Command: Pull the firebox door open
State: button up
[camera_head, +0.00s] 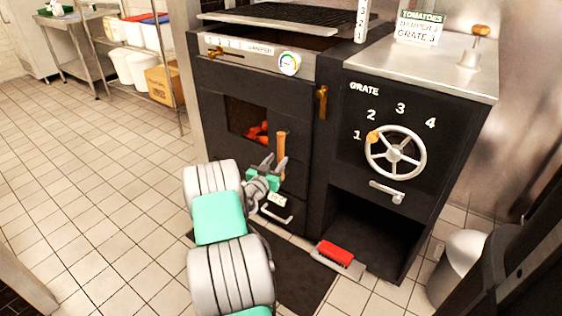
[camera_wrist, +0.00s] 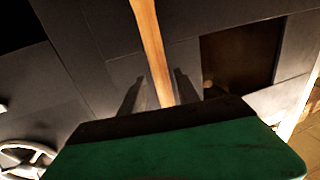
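The black firebox door (camera_head: 216,128) is on the front of the oven and looks shut. Its window (camera_head: 247,120) shows glowing red coals. A wooden handle (camera_head: 281,150) stands upright on the door's right side. My gripper (camera_head: 273,163) is at the lower part of this handle. In the wrist view my gripper's two dark fingers (camera_wrist: 158,92) are apart, one on each side of the wooden handle (camera_wrist: 150,40), with gaps visible between fingers and wood. How deep the handle lies between the fingers is hard to tell. The window (camera_wrist: 238,58) also shows there, dark.
A brass latch (camera_head: 321,103) is right of the door. A grate handwheel (camera_head: 395,153) is on the right panel. A drawer handle (camera_head: 276,212) is below the door. A red brush (camera_head: 337,253) lies at the lower right. The tiled floor at left is clear.

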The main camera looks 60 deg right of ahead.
aim_at(280, 156)
jog(key=d, duration=0.4)
jog(key=shift+w, duration=0.1)
grip_shut()
dwell(1.3)
